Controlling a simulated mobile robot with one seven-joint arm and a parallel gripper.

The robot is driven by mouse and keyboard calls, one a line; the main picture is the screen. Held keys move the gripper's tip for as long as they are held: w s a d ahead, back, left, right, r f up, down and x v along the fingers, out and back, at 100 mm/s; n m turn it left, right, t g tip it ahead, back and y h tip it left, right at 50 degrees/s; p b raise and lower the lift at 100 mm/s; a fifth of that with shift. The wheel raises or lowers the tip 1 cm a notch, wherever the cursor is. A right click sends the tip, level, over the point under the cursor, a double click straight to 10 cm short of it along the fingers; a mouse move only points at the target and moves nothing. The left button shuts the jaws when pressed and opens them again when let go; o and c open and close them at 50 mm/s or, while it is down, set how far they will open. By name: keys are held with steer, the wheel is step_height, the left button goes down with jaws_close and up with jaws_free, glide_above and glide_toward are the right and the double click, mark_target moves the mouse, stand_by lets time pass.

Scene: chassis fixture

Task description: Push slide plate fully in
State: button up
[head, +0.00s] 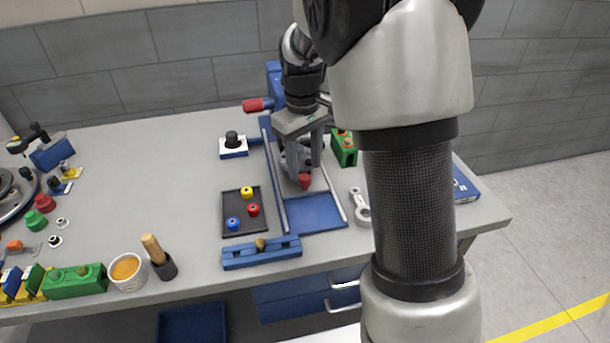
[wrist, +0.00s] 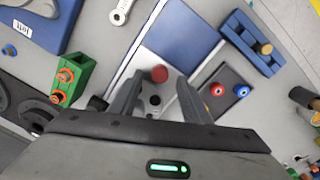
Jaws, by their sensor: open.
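The slide plate (wrist: 146,63) is light grey and lies between two pale rails (wrist: 206,66) on a blue base (head: 313,213). A red knob (head: 304,181) stands near the plate's front end; it also shows in the wrist view (wrist: 159,73). The blue base is bare in front of the plate. My gripper (head: 305,168) is open above the plate, fingers pointing down. In the wrist view the fingers (wrist: 160,92) straddle the area just behind the red knob, with a clear gap between them. Whether they touch the plate cannot be told. My gripper and arm hide the plate's rear part.
A black tray (head: 228,212) with coloured knobs and a blue block (head: 240,258) lie left of the fixture. A green block (head: 344,148) and a metal wrench-like part (head: 359,207) are at its right. The table's left middle is clear.

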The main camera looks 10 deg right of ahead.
mark_target(305, 177)
steer(key=shift+f, duration=1.75)
steer(key=shift+w, duration=0.1)
jaws_close()
